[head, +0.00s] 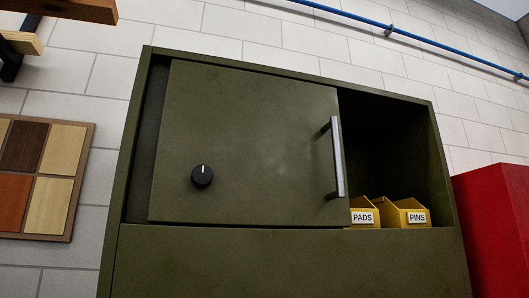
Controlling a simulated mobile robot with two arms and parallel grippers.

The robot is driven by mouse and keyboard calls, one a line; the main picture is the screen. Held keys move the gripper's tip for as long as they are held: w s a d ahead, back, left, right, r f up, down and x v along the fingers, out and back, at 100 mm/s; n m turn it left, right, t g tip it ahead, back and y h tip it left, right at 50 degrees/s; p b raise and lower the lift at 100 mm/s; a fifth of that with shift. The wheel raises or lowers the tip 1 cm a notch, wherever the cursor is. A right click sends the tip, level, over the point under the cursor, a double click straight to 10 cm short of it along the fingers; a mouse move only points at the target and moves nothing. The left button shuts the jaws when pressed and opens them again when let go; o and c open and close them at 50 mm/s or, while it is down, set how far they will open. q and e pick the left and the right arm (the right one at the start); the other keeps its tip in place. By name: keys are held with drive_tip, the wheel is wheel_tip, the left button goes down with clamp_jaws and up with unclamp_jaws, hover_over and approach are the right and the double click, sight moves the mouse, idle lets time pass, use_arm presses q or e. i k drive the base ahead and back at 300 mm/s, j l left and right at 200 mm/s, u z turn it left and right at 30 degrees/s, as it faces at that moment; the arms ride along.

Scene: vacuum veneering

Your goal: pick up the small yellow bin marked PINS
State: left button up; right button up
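The small yellow bin marked PINS (411,217) stands on the floor of the open right-hand bay of a dark green cabinet (290,258). Its white label faces me. A second yellow bin, marked PADS (362,214), stands just left of it, partly hidden at its left by the cabinet door (260,135). The door covers the left and middle of the opening and has a vertical metal handle (337,157) near its right edge. Neither of my grippers shows in the head view.
A black knob (202,176) is on the door's lower left. A red cabinet or box (495,225) stands close at the right. A board of wood samples (42,178) hangs at the left. A blue pipe (400,33) runs along the block wall above.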

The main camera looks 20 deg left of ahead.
sight(407, 213)
drive_tip(key=i+l+z, duration=0.25)
drive_tip(key=i+l, duration=0.5)
drive_tip(key=l, duration=0.25)
drive_tip(key=i+l+z, duration=0.25)
drive_tip(key=i+l, duration=0.6)
drive_tip(key=i+l+z, duration=0.25)
drive_tip(key=i+l, duration=0.4)
drive_tip(key=i, duration=0.25)
drive_tip(key=u, duration=3.3)
